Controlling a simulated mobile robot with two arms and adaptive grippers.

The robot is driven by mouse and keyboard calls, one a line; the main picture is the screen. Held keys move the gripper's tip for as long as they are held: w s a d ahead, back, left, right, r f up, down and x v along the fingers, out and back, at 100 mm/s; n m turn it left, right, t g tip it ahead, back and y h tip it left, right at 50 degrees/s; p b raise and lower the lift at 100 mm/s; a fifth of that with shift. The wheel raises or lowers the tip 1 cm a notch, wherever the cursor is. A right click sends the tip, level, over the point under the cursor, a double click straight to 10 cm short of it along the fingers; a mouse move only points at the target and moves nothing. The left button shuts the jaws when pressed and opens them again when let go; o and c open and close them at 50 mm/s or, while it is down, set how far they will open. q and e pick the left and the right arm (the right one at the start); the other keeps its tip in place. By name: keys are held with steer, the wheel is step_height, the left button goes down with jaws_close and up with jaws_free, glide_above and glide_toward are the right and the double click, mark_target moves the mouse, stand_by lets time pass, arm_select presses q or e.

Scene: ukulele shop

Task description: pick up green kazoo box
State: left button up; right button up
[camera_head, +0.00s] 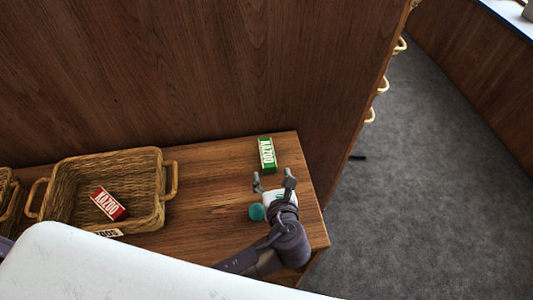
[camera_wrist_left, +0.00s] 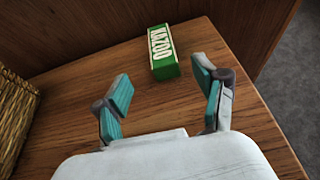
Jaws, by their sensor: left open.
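The green kazoo box (camera_head: 267,154) lies on the wooden shelf near its back right end, by the panel. It also shows in the left wrist view (camera_wrist_left: 163,54), ahead of the fingers, with its white KAZOO label up. My left gripper (camera_head: 273,182) is open and empty, just in front of the box. In the left wrist view its two fingers (camera_wrist_left: 165,90) are spread wide, and the box lies beyond their tips, not between them. My right gripper is in neither view.
A wicker basket (camera_head: 150,155) on the shelf (camera_head: 205,190) holds a red kazoo box (camera_head: 108,204). A wooden panel (camera_head: 200,70) rises behind the shelf. The shelf is bare between basket and green box.

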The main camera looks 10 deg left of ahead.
mark_target(268, 157)
arm_select(q)
steer(key=x, duration=0.7)
steer(key=shift+r+p, duration=0.15)
steer(key=shift+p, duration=0.2)
steer(key=x, duration=0.4)
steer(key=shift+w+d+p, duration=0.1)
steer(key=shift+w+p, duration=0.15)
steer(key=shift+p, duration=0.15)
steer(key=shift+w+f, duration=0.25)
steer(key=shift+f, duration=0.05)
steer(key=shift+c, duration=0.5)
steer(key=c, duration=0.9)
steer(key=shift+c, duration=0.2)
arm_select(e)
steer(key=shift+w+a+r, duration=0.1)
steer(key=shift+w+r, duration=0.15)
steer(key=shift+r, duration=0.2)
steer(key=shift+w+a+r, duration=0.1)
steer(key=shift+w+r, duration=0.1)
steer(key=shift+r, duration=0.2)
arm_select(q)
steer(key=shift+r, duration=0.1)
